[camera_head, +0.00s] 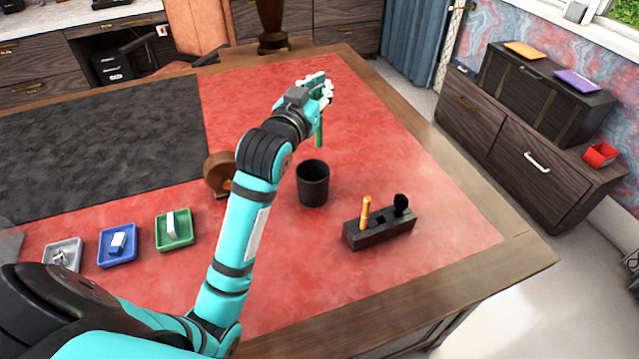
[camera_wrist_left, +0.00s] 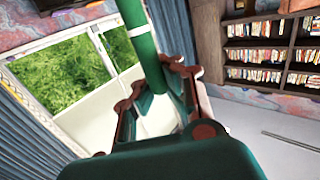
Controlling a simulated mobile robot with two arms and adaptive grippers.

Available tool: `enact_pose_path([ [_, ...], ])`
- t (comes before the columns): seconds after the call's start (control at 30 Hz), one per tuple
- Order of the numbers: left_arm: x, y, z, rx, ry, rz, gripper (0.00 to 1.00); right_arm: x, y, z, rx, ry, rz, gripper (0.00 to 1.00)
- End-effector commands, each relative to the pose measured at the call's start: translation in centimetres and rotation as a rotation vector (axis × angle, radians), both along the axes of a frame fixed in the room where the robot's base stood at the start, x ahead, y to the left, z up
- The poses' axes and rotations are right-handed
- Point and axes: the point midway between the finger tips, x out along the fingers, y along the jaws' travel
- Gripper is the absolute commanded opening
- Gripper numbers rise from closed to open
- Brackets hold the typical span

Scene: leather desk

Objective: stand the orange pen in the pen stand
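The orange pen (camera_head: 365,212) stands upright in a dark block-shaped stand (camera_head: 385,236) on the red desk surface, right of centre in the head view. A black round-topped item (camera_head: 401,203) stands in the same block. A black round cup (camera_head: 313,186) stands to its left; it looks empty. My left gripper (camera_head: 319,92) is up beyond the cup, shut on a green pen (camera_head: 319,134) held roughly upright. In the left wrist view the green pen (camera_wrist_left: 138,35) with a white band lies between the fingers (camera_wrist_left: 155,98). My right gripper is not in view.
A wooden round item (camera_head: 217,173) stands left of the cup, partly behind my arm. Grey (camera_head: 62,256), blue (camera_head: 117,245) and green (camera_head: 174,230) trays holding small items line the front left. A dark mat (camera_head: 100,145) covers the left. The desk's right side is clear.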

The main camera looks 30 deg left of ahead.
Motion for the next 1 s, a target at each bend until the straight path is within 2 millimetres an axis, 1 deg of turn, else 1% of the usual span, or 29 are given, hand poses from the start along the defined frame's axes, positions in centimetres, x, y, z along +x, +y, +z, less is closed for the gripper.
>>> enact_pose_path([
  [0.03, 0.0, 0.0, -1.4, -0.002, 0.009, 0.001, 0.00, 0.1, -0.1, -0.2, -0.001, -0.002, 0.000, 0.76],
  [0.2, -0.1, 0.0, -6.0, -0.001, 0.011, 0.001, 0.00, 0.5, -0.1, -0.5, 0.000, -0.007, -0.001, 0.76],
  [0.4, -0.1, 0.0, -10.9, -0.002, 0.009, 0.000, 0.00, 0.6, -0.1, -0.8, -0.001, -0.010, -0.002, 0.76],
  [0.5, -0.1, 0.0, -12.4, -0.001, 0.006, 0.000, 0.00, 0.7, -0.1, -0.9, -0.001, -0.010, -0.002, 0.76],
  [0.67, -0.1, 0.0, -13.6, 0.000, 0.003, 0.000, 0.00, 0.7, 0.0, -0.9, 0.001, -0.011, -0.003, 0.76],
  [0.8, -0.1, 0.0, -15.8, -0.001, 0.007, 0.000, 0.00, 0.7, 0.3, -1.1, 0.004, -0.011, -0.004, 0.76],
  [0.87, -0.1, 0.0, -16.5, -0.001, 0.006, 0.000, 0.00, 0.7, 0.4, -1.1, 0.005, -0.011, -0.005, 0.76],
  [1.0, -0.1, 0.0, -17.2, 0.000, 0.002, 0.000, 0.00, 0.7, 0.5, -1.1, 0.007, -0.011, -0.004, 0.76],
])
